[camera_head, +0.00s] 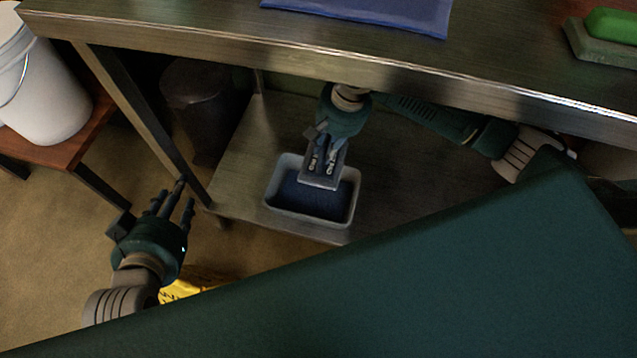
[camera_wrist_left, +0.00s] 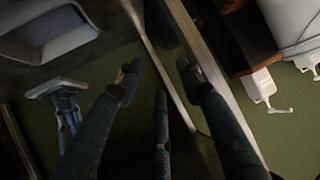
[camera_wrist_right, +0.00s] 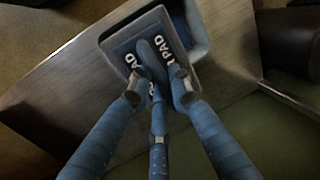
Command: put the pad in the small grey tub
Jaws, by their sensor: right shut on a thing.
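The pad (camera_head: 322,180) is a grey flat block with white lettering. It is held at the small grey tub (camera_head: 268,195), over the tub's dark blue inside, and the tub stands on the metal shelf under the bench. My right gripper (camera_head: 322,168) is shut on the pad. In the right wrist view the lettered pad (camera_wrist_right: 130,52) lies between the fingers, with part of the tub (camera_wrist_right: 198,30) behind it. I cannot tell whether the pad touches the tub's bottom. My left gripper (camera_head: 173,197) is open and empty, left of the shelf; its spread fingers show in the left wrist view (camera_wrist_left: 160,75).
The steel bench top (camera_head: 200,32) overhangs the shelf (camera_head: 240,150) and carries a blue flat item (camera_head: 360,12) and a green block (camera_head: 612,25). A white bucket (camera_head: 45,95) stands on a wooden table at left. A dark bin (camera_head: 200,95) stands behind the bench leg. Something yellow (camera_head: 182,290) is below.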

